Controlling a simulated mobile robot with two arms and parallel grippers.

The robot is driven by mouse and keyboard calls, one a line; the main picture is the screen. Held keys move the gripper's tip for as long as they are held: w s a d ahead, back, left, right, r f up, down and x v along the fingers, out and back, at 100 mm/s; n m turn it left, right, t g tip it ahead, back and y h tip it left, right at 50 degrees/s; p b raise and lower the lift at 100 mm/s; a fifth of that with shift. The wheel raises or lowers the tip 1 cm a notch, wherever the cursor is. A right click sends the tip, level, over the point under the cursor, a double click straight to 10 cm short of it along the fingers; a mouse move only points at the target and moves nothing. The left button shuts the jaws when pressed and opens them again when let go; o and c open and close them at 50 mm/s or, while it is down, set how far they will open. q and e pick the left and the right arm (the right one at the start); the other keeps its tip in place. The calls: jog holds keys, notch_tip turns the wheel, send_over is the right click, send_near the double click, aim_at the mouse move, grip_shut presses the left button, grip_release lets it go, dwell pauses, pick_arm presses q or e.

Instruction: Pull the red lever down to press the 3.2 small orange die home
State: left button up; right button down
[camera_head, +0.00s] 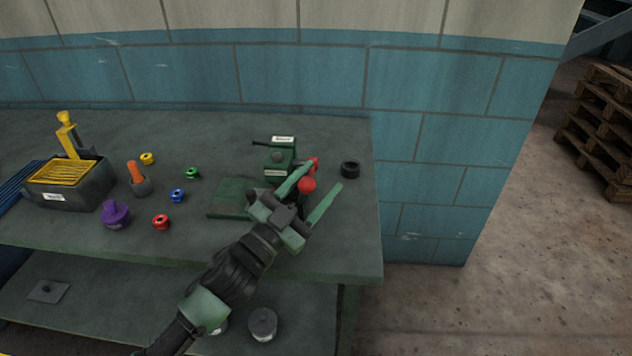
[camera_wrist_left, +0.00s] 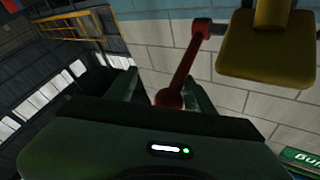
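The red lever ends in a round red knob (camera_head: 307,185) at the right of the green press (camera_head: 280,158). In the left wrist view the red lever (camera_wrist_left: 187,62) slants down to its knob between my fingers. My left gripper (camera_head: 323,176) is open, with one finger on each side of the knob; I cannot tell whether either finger touches it. A yellow block (camera_wrist_left: 268,45) hangs at the upper right of the wrist view. I cannot make out the small orange die at the press; my gripper hides part of that area. My right gripper is not in view.
A green plate (camera_head: 232,197) lies left of my gripper. A black ring (camera_head: 350,169) lies right of the press. Several coloured pieces, an orange-topped piece (camera_head: 136,172) in a grey cup and a grey box (camera_head: 75,190) stand further left. The bench's right edge is close by.

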pick_arm(q)
jog(key=shift+a+f, duration=0.1)
jog(key=b+v, duration=0.1)
jog(key=v, duration=0.6)
jog(key=shift+s, duration=0.35)
jog(key=shift+a, duration=0.2)
